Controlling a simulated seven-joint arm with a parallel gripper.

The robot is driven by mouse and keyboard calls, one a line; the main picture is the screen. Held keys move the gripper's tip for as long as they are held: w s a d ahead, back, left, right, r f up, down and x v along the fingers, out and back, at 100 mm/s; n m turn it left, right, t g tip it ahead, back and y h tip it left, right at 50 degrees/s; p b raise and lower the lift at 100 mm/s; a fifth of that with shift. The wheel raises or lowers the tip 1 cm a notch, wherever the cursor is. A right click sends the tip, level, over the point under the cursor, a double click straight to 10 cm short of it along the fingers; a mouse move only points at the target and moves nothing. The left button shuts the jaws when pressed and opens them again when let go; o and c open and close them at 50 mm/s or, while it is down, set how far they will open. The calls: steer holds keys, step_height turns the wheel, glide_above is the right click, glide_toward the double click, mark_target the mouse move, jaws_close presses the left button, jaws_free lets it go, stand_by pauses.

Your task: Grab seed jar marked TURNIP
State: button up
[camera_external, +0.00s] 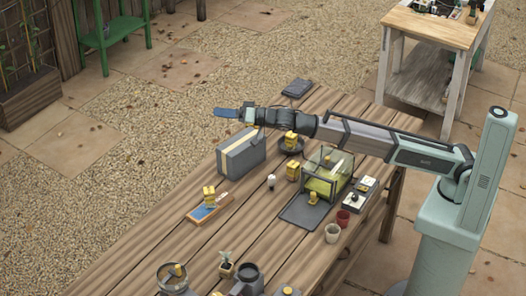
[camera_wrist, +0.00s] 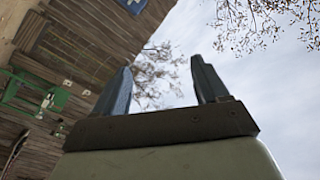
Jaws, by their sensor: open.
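Several small yellow jar-like items stand on the wooden table in the external view. One yellow item (camera_external: 291,141) is on a dark round dish, another (camera_external: 293,172) stands beside the glass box, and another (camera_external: 209,195) is on a blue and orange tray. A further one (camera_external: 313,198) is on a dark mat by the glass box. Their labels are too small to read, so I cannot tell which is marked TURNIP. My gripper (camera_external: 228,113) is raised above the far end of the table, pointing left. In the wrist view my gripper (camera_wrist: 160,80) is open and empty, facing sky and wooden wall.
A grey box (camera_external: 240,156) stands below my gripper. A glass box (camera_external: 326,172) with green contents stands right of it. A switch panel (camera_external: 358,194), red cup (camera_external: 343,218) and white cup (camera_external: 332,233) are near the right edge. Pots and a seedling (camera_external: 226,265) occupy the front.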

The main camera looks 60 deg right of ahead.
steer(key=w+d+r+m+h, duration=0.1)
steer(key=w+d+m+h, duration=0.3)
steer(key=d, duration=0.6)
steer(key=w+d+f+m+g+h, duration=0.2)
steer(key=d+f+m+g, duration=0.15)
steer(key=d+f, duration=0.35)
steer(key=m+g+h, duration=0.2)
steer(key=m+g, duration=0.8)
steer(key=g, duration=0.3)
glide_above(293, 163)
step_height(293, 163, down, 21)
steer(key=f, duration=0.8)
steer(key=shift+s+a, duration=0.2)
steer(key=shift+s, duration=0.05)
steer(key=shift+w+d+f, duration=0.1)
steer(key=shift+f, duration=1.3)
steer(key=shift+w+f, duration=0.1)
steer(key=shift+f, duration=1.3)
